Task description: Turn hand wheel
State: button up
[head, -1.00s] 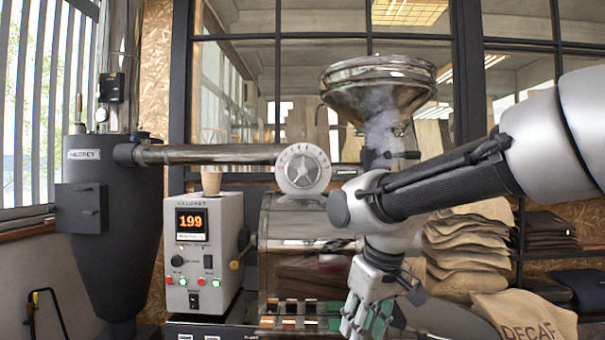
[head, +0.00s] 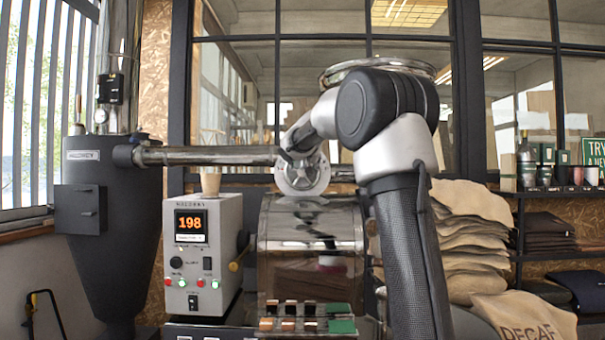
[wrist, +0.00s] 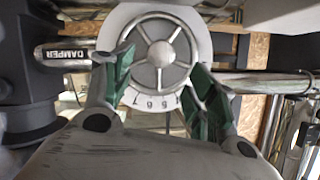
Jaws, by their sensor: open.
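The hand wheel (wrist: 160,54) is a small spoked metal wheel with a round hub, set on a pale dial plate with numbers along its edge. It sits on the horizontal pipe, beside a label reading DAMPER. In the head view the wheel (head: 303,174) is partly covered by my arm. My gripper (wrist: 160,92) is open, its green-padded fingers on either side of the wheel's lower part in the wrist view. Whether the pads touch the rim I cannot tell. In the head view the fingers are hidden behind my arm.
The pipe (head: 205,156) runs left to a dark cyclone drum (head: 105,240). A control box (head: 203,255) showing 198 stands below, with a cup (head: 210,183) on top. The roaster drum (head: 310,250) is under the wheel. Sacks (head: 470,245) are stacked at right.

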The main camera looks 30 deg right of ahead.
aim_at(302, 170)
jog(key=x, duration=0.7)
jog(key=shift+w+f, duration=0.1)
jog(key=shift+f, duration=0.05)
grip_shut()
